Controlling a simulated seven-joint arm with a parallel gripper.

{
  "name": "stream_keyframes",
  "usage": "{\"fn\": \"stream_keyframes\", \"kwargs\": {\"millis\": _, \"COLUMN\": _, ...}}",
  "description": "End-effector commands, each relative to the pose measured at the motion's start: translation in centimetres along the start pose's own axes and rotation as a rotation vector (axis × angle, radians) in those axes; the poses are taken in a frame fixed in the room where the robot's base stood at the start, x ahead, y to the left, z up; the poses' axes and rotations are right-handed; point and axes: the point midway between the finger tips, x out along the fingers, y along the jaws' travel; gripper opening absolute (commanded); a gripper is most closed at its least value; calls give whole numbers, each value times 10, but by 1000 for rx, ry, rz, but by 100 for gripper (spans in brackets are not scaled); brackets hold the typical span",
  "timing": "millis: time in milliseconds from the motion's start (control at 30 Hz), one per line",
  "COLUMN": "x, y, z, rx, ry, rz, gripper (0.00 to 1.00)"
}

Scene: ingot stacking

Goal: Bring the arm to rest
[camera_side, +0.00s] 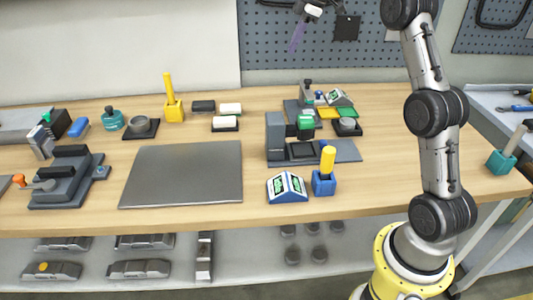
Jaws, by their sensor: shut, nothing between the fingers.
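My arm rises from its yellow and grey base at the right, stands nearly straight up and leaves the picture at the top.
A dark grey plate (185,172) lies bare at the table's middle left. A grey press-like device (276,135), a blue-white display box (287,187) and a blue holder with a yellow handle (324,183) stand nearer my arm. A pegboard (375,50) backs the table.

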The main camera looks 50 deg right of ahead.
Motion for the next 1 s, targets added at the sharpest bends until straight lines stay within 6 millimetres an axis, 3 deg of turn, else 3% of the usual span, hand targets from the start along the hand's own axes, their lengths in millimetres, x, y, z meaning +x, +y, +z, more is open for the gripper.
{"fn": "stream_keyframes", "kwargs": {"millis": 33, "x": -22, "y": -22, "z": -24, "rx": -48, "ry": 8, "rz": 18, "gripper": 0}}
{"fn": "stream_keyframes", "kwargs": {"millis": 200, "x": -67, "y": -96, "z": -67, "rx": -130, "ry": 13, "rz": 53, "gripper": 0}}
{"fn": "stream_keyframes", "kwargs": {"millis": 433, "x": -102, "y": -200, "z": -80, "rx": -106, "ry": 20, "rz": 105, "gripper": 0}}
{"fn": "stream_keyframes", "kwargs": {"millis": 567, "x": -109, "y": -256, "z": -69, "rx": -50, "ry": 30, "rz": 134, "gripper": 0}}
{"fn": "stream_keyframes", "kwargs": {"millis": 733, "x": -102, "y": -324, "z": -36, "rx": 62, "ry": 47, "rz": 169, "gripper": 0}}
{"fn": "stream_keyframes", "kwargs": {"millis": 900, "x": -74, "y": -379, "z": 13, "rx": 227, "ry": 68, "rz": 200, "gripper": 0}}
{"fn": "stream_keyframes", "kwargs": {"millis": 1000, "x": -50, "y": -400, "z": 43, "rx": 354, "ry": 74, "rz": 215, "gripper": 0}}
